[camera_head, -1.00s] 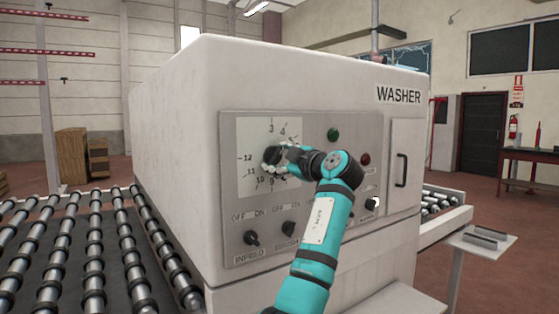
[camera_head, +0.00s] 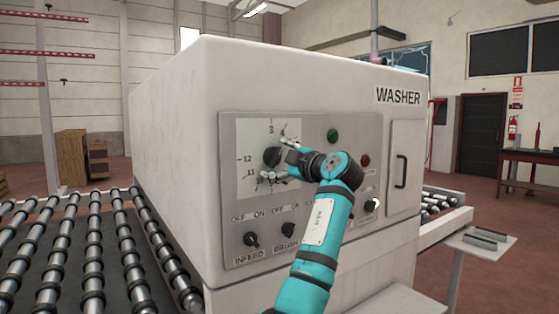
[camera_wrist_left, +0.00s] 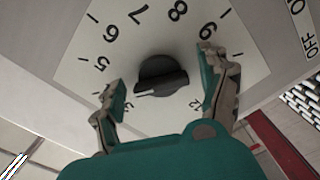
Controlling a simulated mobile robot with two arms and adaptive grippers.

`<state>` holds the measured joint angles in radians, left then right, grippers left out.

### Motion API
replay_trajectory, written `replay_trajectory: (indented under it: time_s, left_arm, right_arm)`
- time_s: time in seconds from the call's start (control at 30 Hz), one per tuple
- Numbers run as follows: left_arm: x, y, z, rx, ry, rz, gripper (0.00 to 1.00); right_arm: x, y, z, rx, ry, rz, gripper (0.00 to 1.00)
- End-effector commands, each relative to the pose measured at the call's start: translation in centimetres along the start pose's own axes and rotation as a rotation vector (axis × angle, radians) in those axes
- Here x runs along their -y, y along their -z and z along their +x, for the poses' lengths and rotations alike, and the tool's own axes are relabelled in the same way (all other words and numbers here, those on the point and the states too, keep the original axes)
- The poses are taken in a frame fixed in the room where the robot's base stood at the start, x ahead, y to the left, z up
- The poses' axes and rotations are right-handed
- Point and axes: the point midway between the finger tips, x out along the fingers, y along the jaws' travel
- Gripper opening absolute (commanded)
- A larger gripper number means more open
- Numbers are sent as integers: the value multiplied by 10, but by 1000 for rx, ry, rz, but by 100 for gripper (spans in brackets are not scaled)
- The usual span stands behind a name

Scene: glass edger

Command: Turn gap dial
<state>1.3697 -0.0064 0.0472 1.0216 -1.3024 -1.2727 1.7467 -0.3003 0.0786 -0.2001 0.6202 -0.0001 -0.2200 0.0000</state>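The gap dial is a black round knob (camera_head: 272,157) on a white numbered scale plate (camera_head: 250,135) on the front of the washer. In the left wrist view the dial (camera_wrist_left: 162,75) shows a raised ridge with a white mark near its lower left side. My left gripper (camera_head: 275,158) is open at the dial, one finger above and one below it. In the wrist view the fingers (camera_wrist_left: 162,72) stand apart on both sides of the knob, with visible gaps to it. Part of the scale is hidden by the gripper. My right gripper is not in view.
Below the dial are several small switches, such as the infeed switch (camera_head: 251,239). A green button (camera_head: 333,135) and a red button (camera_head: 365,160) sit to the right. A roller conveyor (camera_head: 100,250) runs on the left. A door handle (camera_head: 402,171) sticks out at right.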

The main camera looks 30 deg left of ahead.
Motion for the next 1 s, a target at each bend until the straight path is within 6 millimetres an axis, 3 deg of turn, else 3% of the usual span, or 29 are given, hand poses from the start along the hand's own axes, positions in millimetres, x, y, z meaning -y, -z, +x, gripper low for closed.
replay_trajectory:
  time_s: [0.37, 0.8, 1.0]
  left_arm:
    - [-1, 0, -6, 0, -3, -1, 81]
    - [0, -1, -91, 3, -2, -1, 81]
    - [0, -1, -115, 1, -1, 1, 81]
  right_arm:
    - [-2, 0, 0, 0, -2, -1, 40]
    - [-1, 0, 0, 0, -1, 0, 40]
    - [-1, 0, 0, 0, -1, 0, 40]
